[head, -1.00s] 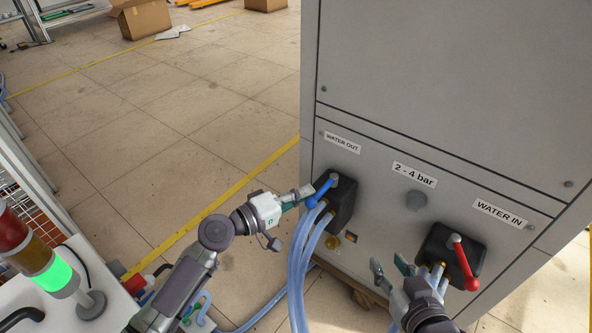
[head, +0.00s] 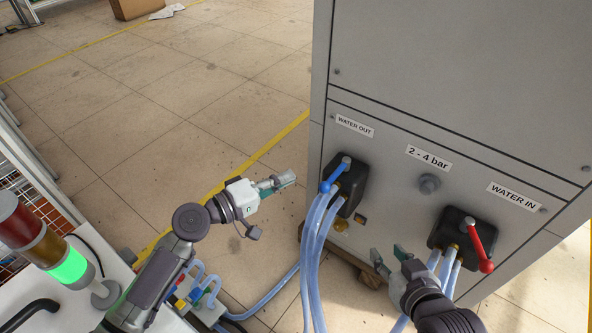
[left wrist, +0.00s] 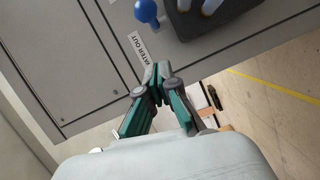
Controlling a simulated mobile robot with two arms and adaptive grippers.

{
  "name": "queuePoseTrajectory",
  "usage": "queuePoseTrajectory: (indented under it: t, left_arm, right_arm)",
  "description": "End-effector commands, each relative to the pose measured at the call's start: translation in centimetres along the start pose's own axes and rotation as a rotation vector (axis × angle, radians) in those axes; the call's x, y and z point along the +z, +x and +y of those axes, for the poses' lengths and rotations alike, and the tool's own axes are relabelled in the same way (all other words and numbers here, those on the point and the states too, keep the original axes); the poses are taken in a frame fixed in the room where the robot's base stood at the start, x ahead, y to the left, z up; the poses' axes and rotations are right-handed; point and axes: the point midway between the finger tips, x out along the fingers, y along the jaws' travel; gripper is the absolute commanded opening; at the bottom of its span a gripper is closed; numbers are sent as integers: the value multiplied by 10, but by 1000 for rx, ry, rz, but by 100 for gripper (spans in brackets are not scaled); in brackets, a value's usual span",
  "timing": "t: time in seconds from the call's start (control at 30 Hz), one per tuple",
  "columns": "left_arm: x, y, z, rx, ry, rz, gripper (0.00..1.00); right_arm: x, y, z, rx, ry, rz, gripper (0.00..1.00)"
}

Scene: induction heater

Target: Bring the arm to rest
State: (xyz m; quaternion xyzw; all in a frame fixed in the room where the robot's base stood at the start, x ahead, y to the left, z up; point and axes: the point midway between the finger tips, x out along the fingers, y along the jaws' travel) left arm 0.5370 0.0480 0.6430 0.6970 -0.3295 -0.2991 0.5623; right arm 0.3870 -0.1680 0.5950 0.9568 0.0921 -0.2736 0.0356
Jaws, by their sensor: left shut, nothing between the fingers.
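My left gripper (head: 284,181) is shut and empty, in the air to the left of the grey cabinet (head: 420,90). In the left wrist view its fingertips (left wrist: 158,76) are together below the WATER OUT label (left wrist: 139,48). The blue valve handle (head: 333,176) is on the water-out block, to the right of the gripper and clear of it. It also shows in the left wrist view (left wrist: 147,11). My right gripper (head: 389,254) has its fingers apart, with nothing seen between them, to the left of the water-in block and its red handle (head: 480,248).
Blue hoses (head: 316,250) hang from the water-out block, and more hoses (head: 443,268) come from the water-in block. A signal light (head: 68,268) stands on a white surface at lower left. Open tiled floor (head: 165,125) lies left of the cabinet.

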Motion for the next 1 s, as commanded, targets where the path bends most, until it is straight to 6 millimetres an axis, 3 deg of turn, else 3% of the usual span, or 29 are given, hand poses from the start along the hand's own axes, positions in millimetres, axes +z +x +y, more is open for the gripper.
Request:
queuePoseTrajectory:
  t: [0.23,0.6,0.83,1.0]
  left_arm:
    - [4,-37,0,-2,0,0,0]
    - [11,-46,-1,-12,32,-5,0]
    - [61,-59,-19,-168,379,-14,0]
    - [76,-86,-33,-374,686,15,0]
  right_arm:
    - [-1,0,-1,-3,-2,6,40]
    - [-9,1,-4,-11,-1,33,40]
    - [-7,1,-4,-9,-1,29,40]
    - [-7,1,-4,-8,0,28,40]
